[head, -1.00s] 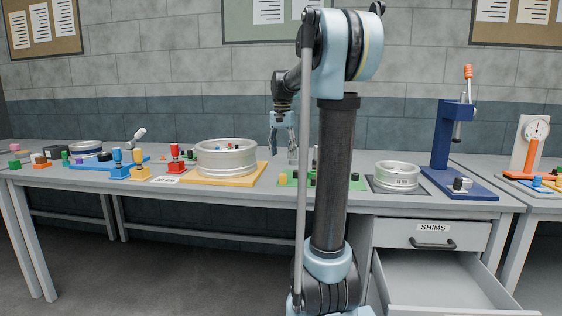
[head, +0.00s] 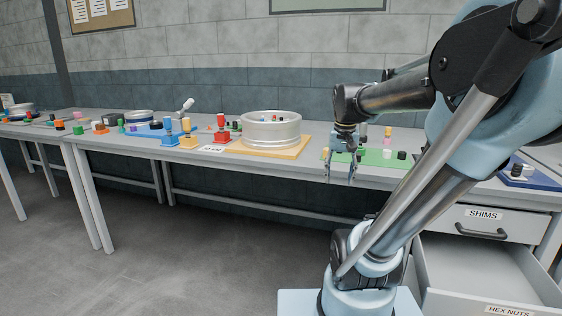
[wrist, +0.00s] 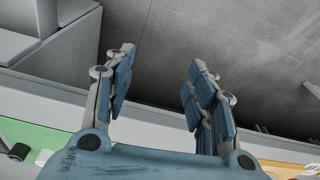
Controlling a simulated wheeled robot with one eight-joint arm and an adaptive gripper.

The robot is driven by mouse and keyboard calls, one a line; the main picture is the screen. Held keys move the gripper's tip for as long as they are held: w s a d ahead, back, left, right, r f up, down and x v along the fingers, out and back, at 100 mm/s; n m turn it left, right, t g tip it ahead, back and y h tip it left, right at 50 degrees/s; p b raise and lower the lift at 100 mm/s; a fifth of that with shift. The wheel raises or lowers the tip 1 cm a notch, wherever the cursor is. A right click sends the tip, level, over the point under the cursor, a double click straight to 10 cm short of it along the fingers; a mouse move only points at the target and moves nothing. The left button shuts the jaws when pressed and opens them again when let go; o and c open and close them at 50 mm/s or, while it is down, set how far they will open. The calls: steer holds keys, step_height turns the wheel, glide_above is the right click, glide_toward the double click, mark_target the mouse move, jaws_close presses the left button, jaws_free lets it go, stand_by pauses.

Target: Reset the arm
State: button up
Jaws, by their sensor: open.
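My gripper (head: 341,166) hangs pointing down at the front edge of the long grey workbench, beside the green mat (head: 378,157). In the wrist view my gripper (wrist: 160,75) has its two blue fingers spread wide with nothing between them. The bench's front edge and the grey floor show behind the fingers. My arm is bent, reaching from my base at lower right up and over to the left. It hides part of the bench's right side.
A silver wheel ring (head: 271,131) stands on a yellow board left of my gripper. Red, yellow and blue pegged blocks stand farther left. The SHIMS drawer (head: 483,215) is shut; the drawer below (head: 470,270) stands open. The floor (head: 190,240) at left is clear.

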steer(key=s+f+n, duration=0.2)
steer(key=s+f, duration=0.9)
steer(key=f, duration=0.2)
steer(key=shift+s+f+t, duration=0.3)
steer(key=shift+t, duration=0.1)
steer(key=shift+d, duration=0.1)
steer(key=shift+w+f, duration=0.2)
steer(key=shift+w, duration=0.2)
steer(key=shift+c, duration=0.5)
